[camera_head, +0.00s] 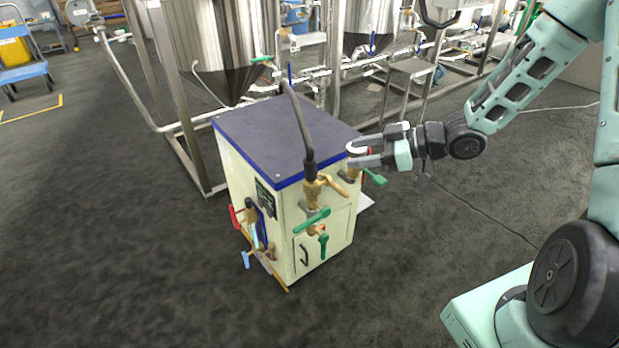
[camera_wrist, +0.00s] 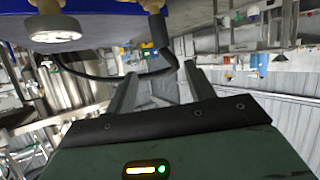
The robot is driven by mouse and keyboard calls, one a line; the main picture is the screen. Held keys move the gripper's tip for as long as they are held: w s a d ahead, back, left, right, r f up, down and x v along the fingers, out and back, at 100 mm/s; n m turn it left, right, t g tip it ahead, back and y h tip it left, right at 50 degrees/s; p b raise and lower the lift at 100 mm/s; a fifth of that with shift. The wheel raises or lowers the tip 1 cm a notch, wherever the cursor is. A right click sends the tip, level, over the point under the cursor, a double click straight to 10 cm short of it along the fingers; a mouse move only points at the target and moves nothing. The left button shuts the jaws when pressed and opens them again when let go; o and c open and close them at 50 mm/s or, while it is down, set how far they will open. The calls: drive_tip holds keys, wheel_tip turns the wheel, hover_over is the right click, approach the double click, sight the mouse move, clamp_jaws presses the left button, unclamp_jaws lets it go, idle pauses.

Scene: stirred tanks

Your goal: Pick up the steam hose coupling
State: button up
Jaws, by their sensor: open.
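A grey hose runs over the top of a cream steam generator (camera_head: 300,225) and ends in a dark coupling (camera_head: 309,164) on a brass fitting (camera_head: 318,190) at its front corner. The wrist view also shows the dark coupling (camera_wrist: 162,33), with the hose (camera_wrist: 100,76) curving away behind my fingertips. My gripper (camera_head: 353,151) is open at the right edge of the generator's top, to the right of the coupling and apart from it. In the wrist view my two spread fingers (camera_wrist: 160,72) hold nothing, and the coupling lies above and between their tips.
Green-handled (camera_head: 312,221) and red-handled valves (camera_head: 236,217) stick out from the generator. Steel tanks (camera_head: 238,45) and pipes stand behind it.

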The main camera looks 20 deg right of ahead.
sight(310, 164)
drive_tip(key=b+x, duration=0.1)
drive_tip(key=x, duration=0.3)
drive_tip(key=b+x, duration=0.1)
drive_tip(key=x, duration=0.3)
drive_tip(key=f+b+x, duration=0.1)
drive_tip(key=b+x, duration=0.1)
drive_tip(key=x, duration=0.2)
drive_tip(key=shift+s, duration=0.25)
drive_tip(key=shift+w+a+f, duration=0.1)
drive_tip(key=shift+w+a, duration=0.2)
drive_tip(key=shift+a, duration=0.05)
drive_tip(key=c, duration=1.1)
